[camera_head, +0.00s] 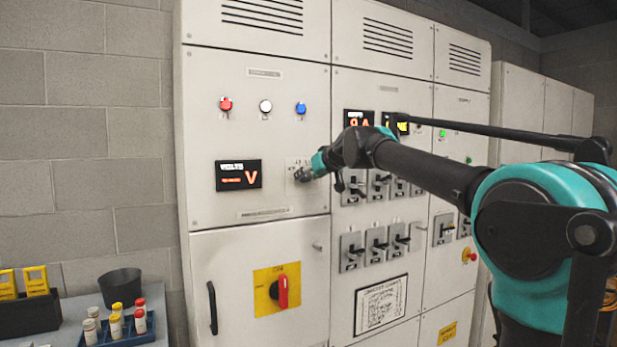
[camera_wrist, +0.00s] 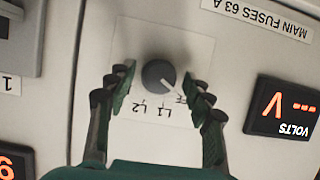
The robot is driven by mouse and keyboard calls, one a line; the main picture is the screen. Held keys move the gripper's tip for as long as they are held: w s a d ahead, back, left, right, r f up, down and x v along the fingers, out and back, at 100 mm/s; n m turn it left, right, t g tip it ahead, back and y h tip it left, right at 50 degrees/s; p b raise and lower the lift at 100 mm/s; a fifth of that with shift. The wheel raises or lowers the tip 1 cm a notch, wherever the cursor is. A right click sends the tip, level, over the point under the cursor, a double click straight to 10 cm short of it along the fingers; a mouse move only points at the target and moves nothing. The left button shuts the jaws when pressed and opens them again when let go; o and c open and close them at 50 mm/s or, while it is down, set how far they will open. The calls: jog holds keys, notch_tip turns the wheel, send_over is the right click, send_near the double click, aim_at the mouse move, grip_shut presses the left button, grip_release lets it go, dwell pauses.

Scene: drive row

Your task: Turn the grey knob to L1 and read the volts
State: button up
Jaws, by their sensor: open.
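The grey knob (camera_wrist: 158,73) sits on a white plate (camera_wrist: 195,55) in the wrist view, which is upside down. Its white pointer line points toward the partly covered OFF mark; the L1 and L2 marks are beside it. My gripper (camera_wrist: 160,88) is open, one finger on each side of the knob with visible gaps. The volts display (camera_wrist: 283,108) shows dashes and a V, no number.
Red, white and blue lamps (camera_head: 265,107) are above. A red rotary handle (camera_head: 283,290) on yellow is below. Several grey switches (camera_head: 377,247) are to the right. A side table (camera_head: 72,308) at lower left holds a black cup (camera_head: 120,287) and small bottles.

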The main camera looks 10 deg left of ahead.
jog(key=c, duration=1.1)
jog(key=shift+c, duration=0.2)
jog(key=shift+w+d+m+g+y, duration=0.15)
jog(key=shift+m+g+y, duration=0.25)
jog(key=shift+m+y, duration=0.5)
jog(key=shift+m+g+y, duration=0.3)
jog(key=shift+m+y, duration=0.4)
jog(key=shift+m, duration=1.1)
jog(key=o, duration=1.1)
jog(key=shift+f, duration=0.1)
jog(key=shift+o, duration=0.2)
